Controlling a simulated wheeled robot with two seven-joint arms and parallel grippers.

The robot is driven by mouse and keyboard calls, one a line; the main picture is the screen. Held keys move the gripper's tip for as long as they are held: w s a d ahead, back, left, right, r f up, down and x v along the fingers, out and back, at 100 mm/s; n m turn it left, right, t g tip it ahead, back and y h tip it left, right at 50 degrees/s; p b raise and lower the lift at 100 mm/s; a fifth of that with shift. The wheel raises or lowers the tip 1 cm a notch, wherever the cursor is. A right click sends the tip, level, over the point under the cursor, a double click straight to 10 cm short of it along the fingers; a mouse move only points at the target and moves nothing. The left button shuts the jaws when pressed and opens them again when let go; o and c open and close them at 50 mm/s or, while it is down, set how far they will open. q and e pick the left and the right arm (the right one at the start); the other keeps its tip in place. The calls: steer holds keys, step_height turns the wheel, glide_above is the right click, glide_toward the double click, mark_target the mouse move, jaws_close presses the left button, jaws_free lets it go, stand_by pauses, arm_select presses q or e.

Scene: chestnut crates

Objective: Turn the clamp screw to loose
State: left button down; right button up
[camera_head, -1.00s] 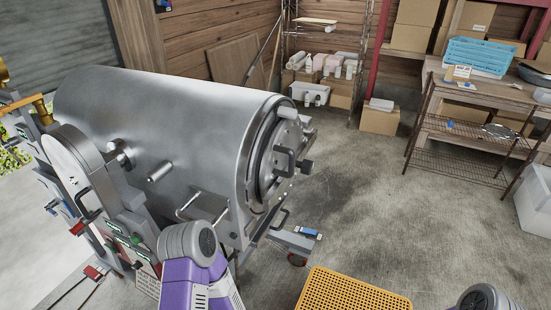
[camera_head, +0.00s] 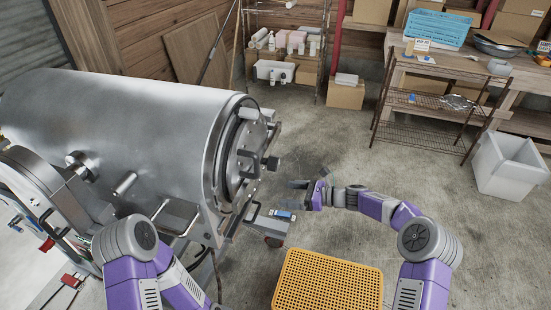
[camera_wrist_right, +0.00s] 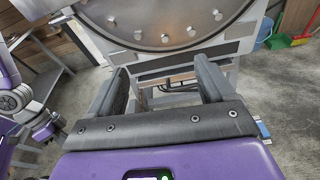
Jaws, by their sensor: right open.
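A large metal drum (camera_head: 110,130) lies on its side at the left of the head view, with a round door (camera_head: 233,155) at its right end.
A yellow perforated crate (camera_head: 330,283) stands at the front. A small tray with a blue item (camera_head: 284,215) is below the door. A wire rack (camera_head: 425,125) and white bin (camera_head: 510,165) are at the right. Floor between is clear.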

mark_target(279, 165)
steer(key=w+r, duration=0.1)
steer(key=r, duration=0.2)
steer(key=w+r+y, duration=0.1)
steer(key=r, duration=0.2)
steer(key=w+d+r+m+t+y, duration=0.1)
steer(key=r, duration=0.1)
steer(key=shift+r, duration=0.4)
steer(key=x, duration=0.6)
steer(key=shift+a, duration=0.25)
steer(key=c, duration=1)
